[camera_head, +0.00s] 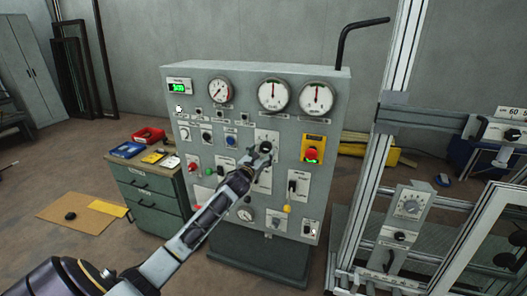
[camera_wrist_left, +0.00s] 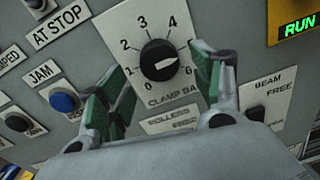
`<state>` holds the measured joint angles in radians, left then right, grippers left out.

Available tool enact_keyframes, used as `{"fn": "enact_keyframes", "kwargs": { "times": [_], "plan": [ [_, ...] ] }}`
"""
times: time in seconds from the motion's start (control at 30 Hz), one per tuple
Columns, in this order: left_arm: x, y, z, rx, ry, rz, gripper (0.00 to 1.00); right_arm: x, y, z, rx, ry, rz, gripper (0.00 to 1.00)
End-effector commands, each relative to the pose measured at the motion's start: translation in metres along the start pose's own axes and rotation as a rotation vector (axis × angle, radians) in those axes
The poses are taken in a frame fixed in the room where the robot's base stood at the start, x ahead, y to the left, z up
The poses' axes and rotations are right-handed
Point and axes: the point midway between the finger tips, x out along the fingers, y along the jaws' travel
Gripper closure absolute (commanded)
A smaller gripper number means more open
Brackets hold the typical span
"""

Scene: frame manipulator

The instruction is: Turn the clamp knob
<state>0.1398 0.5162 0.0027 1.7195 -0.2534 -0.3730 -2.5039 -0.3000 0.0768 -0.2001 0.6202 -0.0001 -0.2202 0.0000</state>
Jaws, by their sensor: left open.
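The clamp knob (camera_wrist_left: 159,61) is a round black dial with a white pointer line, on a white plate numbered from 0 to 6 and lettered "CLAMP BA". Its pointer is turned toward the right, near the 5. My left gripper (camera_wrist_left: 160,85) is open, with its green-padded fingers on either side of the knob in the left wrist view and no visible contact. In the head view my left gripper (camera_head: 259,156) is in front of the middle of the grey control panel (camera_head: 215,150) and partly hides the knob. My right gripper is not in view.
A blue JAM button (camera_wrist_left: 63,101), a black knob (camera_wrist_left: 18,122) and a BEAM FREE plate (camera_wrist_left: 268,100) flank the dial. The head view shows a red stop button (camera_head: 312,154) right of my gripper, a metal frame (camera_head: 372,150) further right, and a green drawer cabinet (camera_head: 150,205) on the left.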

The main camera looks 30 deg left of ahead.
Motion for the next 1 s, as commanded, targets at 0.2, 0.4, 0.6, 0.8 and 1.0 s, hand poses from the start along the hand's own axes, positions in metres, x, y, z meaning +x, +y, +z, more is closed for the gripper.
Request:
{"fn": "enact_keyframes", "kwargs": {
  "times": [0.2, 0.4, 0.6, 0.8, 1.0],
  "plan": [
    [0.016, 0.000, 0.001, -0.001, 0.000, 0.001, 0.34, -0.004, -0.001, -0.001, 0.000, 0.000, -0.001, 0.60],
    [0.025, 0.000, 0.001, -0.001, 0.000, -0.001, 0.34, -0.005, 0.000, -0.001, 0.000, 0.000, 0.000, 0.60],
    [0.028, 0.000, 0.000, 0.000, 0.000, -0.001, 0.34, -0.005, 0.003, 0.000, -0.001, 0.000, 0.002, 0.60],
    [0.028, 0.000, 0.000, 0.001, 0.000, -0.001, 0.34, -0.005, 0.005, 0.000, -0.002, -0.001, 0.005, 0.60],
    [0.028, 0.000, 0.000, 0.001, 0.000, -0.001, 0.56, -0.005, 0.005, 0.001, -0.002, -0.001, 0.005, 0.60]
  ]
}}
